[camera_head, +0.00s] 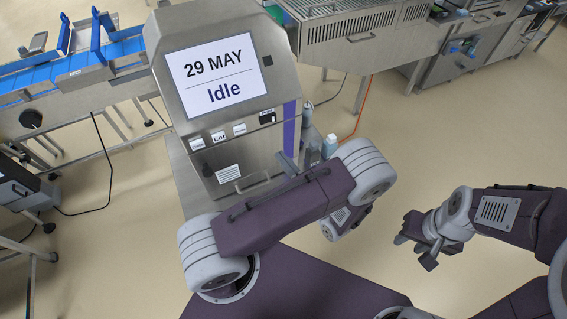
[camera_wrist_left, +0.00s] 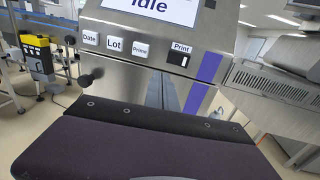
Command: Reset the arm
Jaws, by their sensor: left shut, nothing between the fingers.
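My left arm is folded in front of the printer cabinet (camera_head: 262,150). Its left gripper (camera_head: 287,161) is mostly hidden behind my arm link, with the fingertips showing near the cabinet's right side. In the left wrist view the fingers (camera_wrist_left: 165,92) are together and empty, in front of the cabinet's lower face. I cannot tell whether they touch it. My right gripper (camera_head: 416,249) hangs over bare floor at the right, with its fingers apart and nothing seen between them.
The cabinet's screen (camera_head: 217,75) reads "29 MAY" and "Idle". Below are Date, Lot, Prime and Print buttons. A blue conveyor (camera_head: 60,75) stands left, a steel machine (camera_head: 360,35) at the back right. A small bottle (camera_head: 329,146) stands beside the cabinet. Floor at right is clear.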

